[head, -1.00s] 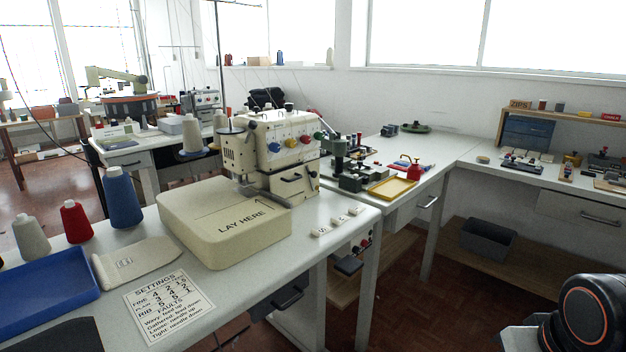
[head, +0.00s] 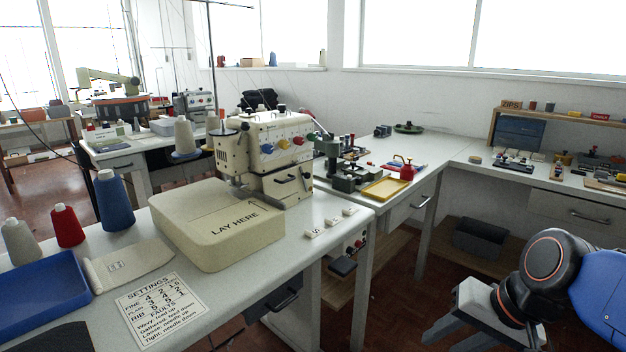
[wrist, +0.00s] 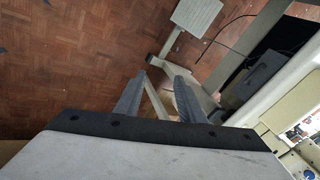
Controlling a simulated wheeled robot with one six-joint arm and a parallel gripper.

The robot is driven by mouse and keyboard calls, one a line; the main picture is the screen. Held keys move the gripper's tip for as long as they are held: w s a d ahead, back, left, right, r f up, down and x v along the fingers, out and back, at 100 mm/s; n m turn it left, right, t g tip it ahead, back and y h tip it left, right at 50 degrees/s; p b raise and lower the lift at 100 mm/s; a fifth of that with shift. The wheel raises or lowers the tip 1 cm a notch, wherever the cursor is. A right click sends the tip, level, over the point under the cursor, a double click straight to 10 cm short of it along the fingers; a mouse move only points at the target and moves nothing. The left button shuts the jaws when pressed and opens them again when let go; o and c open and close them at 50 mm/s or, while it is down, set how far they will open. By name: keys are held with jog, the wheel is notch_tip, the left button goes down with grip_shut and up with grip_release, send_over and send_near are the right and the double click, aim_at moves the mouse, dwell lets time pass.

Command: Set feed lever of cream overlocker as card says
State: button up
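The cream overlocker (head: 264,155) stands at the back of the near white table, with coloured dials across its front. I cannot make out its feed lever at this size. The printed settings card (head: 160,309) lies flat at the table's front, with rows for fine, plain and rib and a list of faults; its small figures are hard to read. My gripper (head: 480,330) is at the lower right, off the table and well away from the overlocker. In the wrist view my gripper (wrist: 160,92) has its two fingers apart, with nothing between them, above the brown floor.
A cream "LAY HERE" block (head: 215,228) fills the table before the overlocker. Thread cones (head: 113,200), a folded cloth (head: 128,265) and a blue tray (head: 40,285) lie left. Small white labelled blocks (head: 332,222) sit at the right edge. Floor is clear between table and my arm.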

jog(key=w+a+r+m+y, duration=0.35)
jog(key=w+a+m, duration=0.2)
jog(key=a, duration=0.25)
jog(key=m+t+y, duration=0.7)
jog(key=m, duration=1)
send_near(309, 176)
jog(key=x, duration=0.7)
jog(key=shift+w+a, duration=0.15)
jog(key=shift+a, duration=0.2)
grip_shut()
